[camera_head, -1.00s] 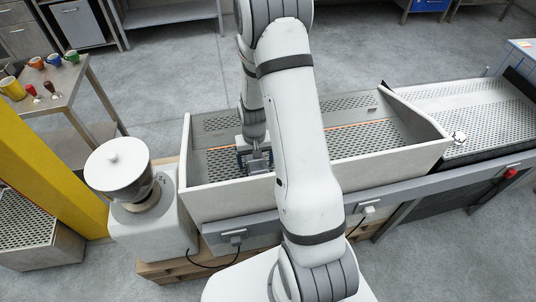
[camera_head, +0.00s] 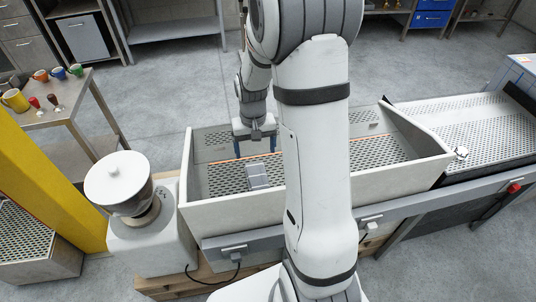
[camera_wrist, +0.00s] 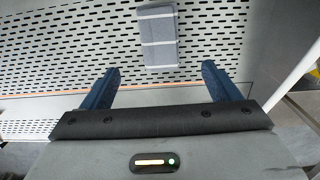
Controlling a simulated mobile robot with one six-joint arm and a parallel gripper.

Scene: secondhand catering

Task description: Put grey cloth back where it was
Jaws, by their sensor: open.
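The grey cloth (camera_head: 257,175) lies flat on the perforated floor of the pale open bin (camera_head: 222,217), left of my arm. It is a folded strip with paler bands. In the wrist view the cloth (camera_wrist: 158,38) lies ahead of my fingertips, a little left of the middle between them. My gripper (camera_head: 255,154) is open and empty inside the bin, behind the cloth and apart from it. Its two blue fingers also show in the wrist view (camera_wrist: 160,80). My arm hides the middle of the bin.
A grinder-like machine with a white lid (camera_head: 118,178) stands left of the bin. A perforated conveyor (camera_head: 480,130) adjoins on the right. A side table (camera_head: 75,95) at the left holds coloured mugs and small handled items. The bin floor around the cloth is clear.

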